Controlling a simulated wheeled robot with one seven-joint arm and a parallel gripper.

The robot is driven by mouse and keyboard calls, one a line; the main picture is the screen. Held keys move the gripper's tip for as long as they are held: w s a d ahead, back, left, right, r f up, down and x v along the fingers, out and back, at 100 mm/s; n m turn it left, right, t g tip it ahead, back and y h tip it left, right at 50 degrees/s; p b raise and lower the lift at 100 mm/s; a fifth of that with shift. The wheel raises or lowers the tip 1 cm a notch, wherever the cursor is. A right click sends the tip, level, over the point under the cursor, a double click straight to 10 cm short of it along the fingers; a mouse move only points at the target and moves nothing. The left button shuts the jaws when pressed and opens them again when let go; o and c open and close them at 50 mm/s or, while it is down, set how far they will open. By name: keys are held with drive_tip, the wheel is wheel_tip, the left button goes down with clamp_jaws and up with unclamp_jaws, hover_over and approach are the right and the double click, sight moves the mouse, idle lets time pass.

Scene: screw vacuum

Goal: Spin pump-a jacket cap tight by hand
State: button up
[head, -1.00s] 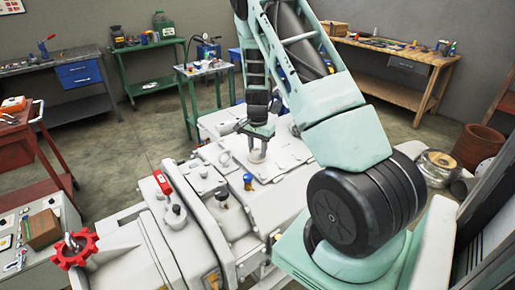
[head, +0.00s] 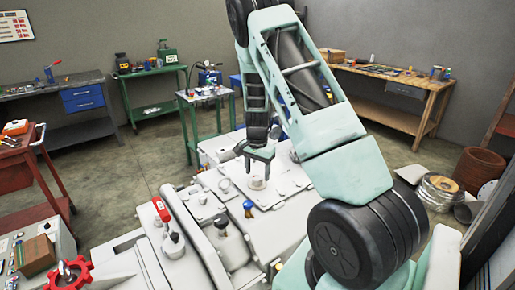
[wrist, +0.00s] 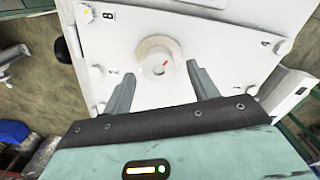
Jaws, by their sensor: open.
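The jacket cap (wrist: 160,65) is a round pale cap with a small red mark, on a white plate (wrist: 200,35) of the pump. In the wrist view the plate carries a letter B at upper left and an A at upper right. My gripper (wrist: 157,76) is open, its two grey fingers pointing toward the cap from either side below it in the picture. The cap also shows in the head view (head: 257,182), just under my gripper (head: 259,169). The fingers appear apart from the cap; their exact height above it is hard to tell.
The pump's white housing (head: 265,235) fills the middle, with a red-handled valve (head: 162,211), a blue-topped fitting (head: 248,206) and a dark-topped knob (head: 221,223) standing up nearby. A red handwheel (head: 66,275) is at lower left. Workbenches line the walls.

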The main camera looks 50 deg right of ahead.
sight(257, 176)
wheel_tip(257, 176, up, 16)
drive_tip(key=b, duration=0.1)
idle(0.7)
drive_tip(key=s+a+n+y, duration=0.15)
drive_tip(key=a+n, duration=0.85)
drive_tip(key=a, duration=1.8)
drive_tip(key=s+a+n, duration=0.7)
drive_tip(key=s+a, duration=0.1)
drive_tip(key=s, duration=0.2)
drive_tip(key=s+a+f+n, duration=0.1)
drive_tip(key=s+a+n, duration=0.6)
drive_tip(key=s, duration=0.4)
drive_tip(key=shift+s+a+h, duration=0.25)
drive_tip(key=shift+a+h, duration=0.2)
drive_tip(key=shift+a, duration=0.25)
